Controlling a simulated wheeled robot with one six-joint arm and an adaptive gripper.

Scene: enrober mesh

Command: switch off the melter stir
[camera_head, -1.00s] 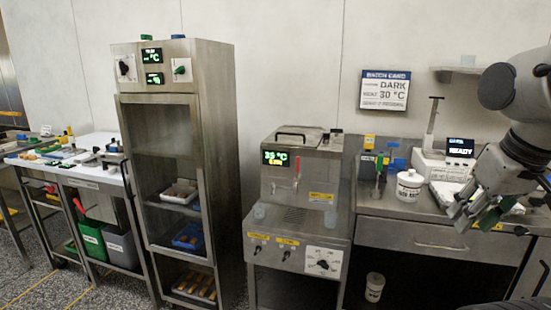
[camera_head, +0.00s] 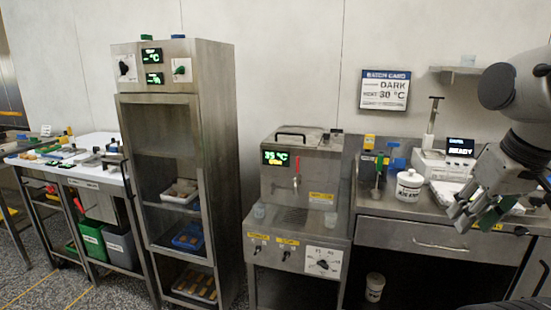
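The melter (camera_head: 330,185) is a steel box on a steel stand in the middle of the view, with a green display (camera_head: 275,157) reading about 35 °C. On its front panel are two small dark toggle switches under yellow labels. The left switch (camera_head: 257,249) has a label that looks like "POWER". The right switch (camera_head: 286,255) has a label that looks like "STIR". Their exact lever positions are too small to tell. A white-faced dial (camera_head: 322,263) sits to their right. My gripper (camera_head: 472,220) is at the right, above the bench front, apart from the melter, open and empty.
A tall steel cabinet (camera_head: 222,140) stands left of the melter. The bench (camera_head: 405,212) at the right holds a white tub (camera_head: 408,186) and a device with a display (camera_head: 460,146). A red-handled tap (camera_head: 296,169) is on the melter's front. The space before the panel looks clear.

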